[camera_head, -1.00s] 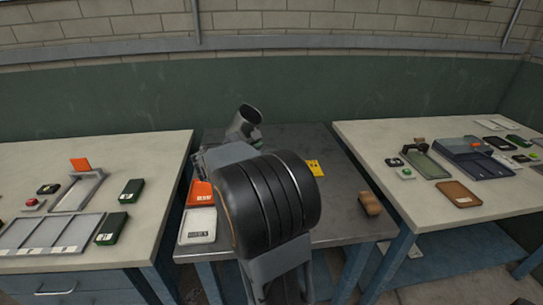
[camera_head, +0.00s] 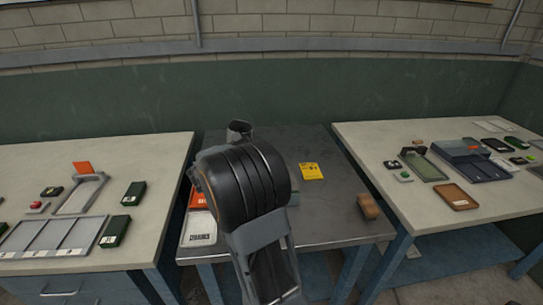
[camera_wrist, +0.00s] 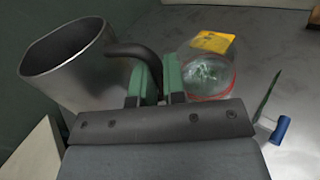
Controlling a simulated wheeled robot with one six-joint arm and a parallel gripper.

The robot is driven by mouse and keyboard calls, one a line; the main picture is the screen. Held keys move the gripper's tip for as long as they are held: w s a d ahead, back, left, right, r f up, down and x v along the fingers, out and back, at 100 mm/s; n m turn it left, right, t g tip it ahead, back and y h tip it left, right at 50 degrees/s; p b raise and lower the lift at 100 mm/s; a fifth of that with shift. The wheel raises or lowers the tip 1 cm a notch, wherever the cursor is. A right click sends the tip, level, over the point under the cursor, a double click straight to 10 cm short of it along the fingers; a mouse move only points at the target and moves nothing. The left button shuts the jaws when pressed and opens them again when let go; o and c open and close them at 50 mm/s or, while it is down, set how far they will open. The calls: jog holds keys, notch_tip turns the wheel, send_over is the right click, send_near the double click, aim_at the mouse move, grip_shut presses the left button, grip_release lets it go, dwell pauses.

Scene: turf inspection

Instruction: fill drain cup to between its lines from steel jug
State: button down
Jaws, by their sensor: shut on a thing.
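The steel jug (camera_wrist: 75,75) is at the left of the wrist view, its wide mouth facing up. My gripper (camera_wrist: 157,78) is shut on its dark curved handle. The jug's top (camera_head: 240,129) shows above my arm in the head view; my arm hides the rest and the gripper there. A clear cup (camera_wrist: 207,78) with a red line around it, likely the drain cup, stands right of my fingers, apart from the jug. Its fill level cannot be told, and my arm hides it in the head view.
A yellow card (camera_head: 312,171) lies on the grey middle table (camera_head: 325,225). A brown block (camera_head: 368,206) is near its right edge, and a white scale-like device (camera_head: 199,229) at its front left. A blue cylinder (camera_wrist: 281,129) is right of the cup. Cluttered side tables flank the middle one.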

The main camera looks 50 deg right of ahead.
jog(key=shift+w+r+n+p, duration=0.2)
jog(key=shift+r+n+p, duration=0.2)
jog(key=shift+n+p, duration=0.15)
jog(key=shift+w+a+n+h+p, duration=0.1)
jog(key=shift+w+n+h+p, duration=0.05)
jog(key=shift+n+h+p, duration=0.15)
